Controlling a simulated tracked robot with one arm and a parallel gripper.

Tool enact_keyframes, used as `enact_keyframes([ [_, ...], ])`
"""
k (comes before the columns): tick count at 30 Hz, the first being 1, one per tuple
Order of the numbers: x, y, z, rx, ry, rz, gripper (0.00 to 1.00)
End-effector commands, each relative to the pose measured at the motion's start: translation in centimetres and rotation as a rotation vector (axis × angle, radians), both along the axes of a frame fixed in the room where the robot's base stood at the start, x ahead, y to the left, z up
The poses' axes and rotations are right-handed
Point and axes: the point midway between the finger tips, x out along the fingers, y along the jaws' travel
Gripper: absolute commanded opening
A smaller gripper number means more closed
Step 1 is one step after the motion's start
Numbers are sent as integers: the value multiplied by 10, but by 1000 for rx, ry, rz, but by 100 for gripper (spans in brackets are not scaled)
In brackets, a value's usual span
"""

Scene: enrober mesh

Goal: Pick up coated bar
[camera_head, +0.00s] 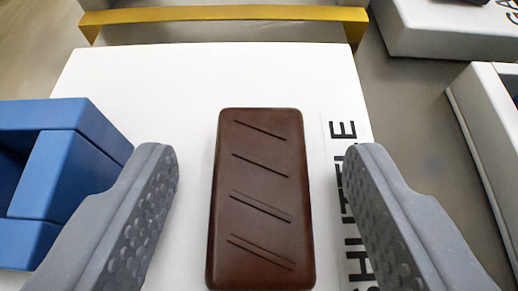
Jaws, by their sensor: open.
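The coated bar (262,190) is a dark brown rounded block with slanted ridges on top. It lies on a white board (190,85) that carries black lettering along its right side. My gripper (262,170) is open, with one grey dimpled finger on each side of the bar. Neither finger appears to touch the bar. The right finger covers part of the lettering. The bar's near end reaches close to the bottom of the view.
A blue open-sided block (75,165) stands at the left, close to my left finger. A yellow bar (225,14) crosses the far end of the board. Light-coloured boxes stand at the upper right (440,35) and right edge (490,110). The board beyond the bar is clear.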

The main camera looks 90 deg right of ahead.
Motion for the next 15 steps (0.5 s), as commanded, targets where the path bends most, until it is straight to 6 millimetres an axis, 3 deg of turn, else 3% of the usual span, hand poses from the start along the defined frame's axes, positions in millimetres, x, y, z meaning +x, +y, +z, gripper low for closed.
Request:
enact_keyframes([
  [2,0,0,0,0,0,0,55],
  [6,0,0,0,0,0,0,16],
  [15,0,1,0,0,-1,0,16],
])
